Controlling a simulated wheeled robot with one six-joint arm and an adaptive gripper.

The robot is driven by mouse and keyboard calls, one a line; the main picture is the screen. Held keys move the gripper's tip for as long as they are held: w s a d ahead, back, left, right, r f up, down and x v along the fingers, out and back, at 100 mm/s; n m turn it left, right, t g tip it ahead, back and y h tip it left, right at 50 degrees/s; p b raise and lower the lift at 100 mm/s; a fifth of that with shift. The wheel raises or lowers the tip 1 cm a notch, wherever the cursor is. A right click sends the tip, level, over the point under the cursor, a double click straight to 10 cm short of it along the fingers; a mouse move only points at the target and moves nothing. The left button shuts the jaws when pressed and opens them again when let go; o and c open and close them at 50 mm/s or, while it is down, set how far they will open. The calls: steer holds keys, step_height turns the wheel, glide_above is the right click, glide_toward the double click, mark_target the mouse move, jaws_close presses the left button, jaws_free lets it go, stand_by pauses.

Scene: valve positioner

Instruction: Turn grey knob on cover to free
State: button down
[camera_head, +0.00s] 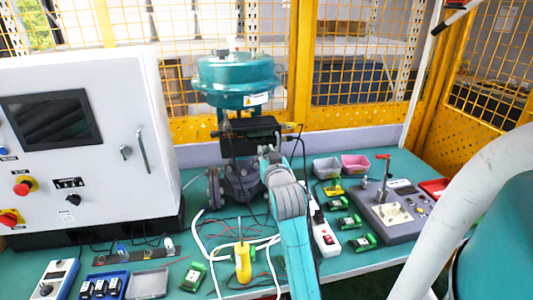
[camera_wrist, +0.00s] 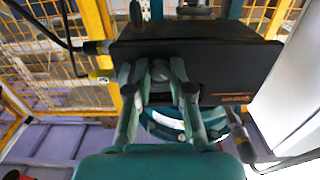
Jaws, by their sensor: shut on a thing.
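The black positioner cover (camera_head: 250,127) is mounted on the teal valve (camera_head: 238,80). In the wrist view the cover (camera_wrist: 225,62) fills the upper middle, with small orange lettering at its lower right. My gripper (camera_wrist: 160,75) is at the cover's front face, its two fingers close together around a small grey rounded part, which looks like the grey knob (camera_wrist: 160,70). The knob's markings and its turned position are hidden by the fingers. In the head view my gripper (camera_head: 268,153) is at the cover's lower right, and my arm hides the knob.
A white control cabinet (camera_head: 85,140) stands at the left. A grey test fixture (camera_head: 390,212) is at the right. Yellow mesh fencing is behind. Thin black cables hang beside the cover.

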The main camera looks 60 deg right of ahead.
stand_by(0.4)
steer(key=c, duration=1)
jaws_free()
steer(key=v, duration=0.8)
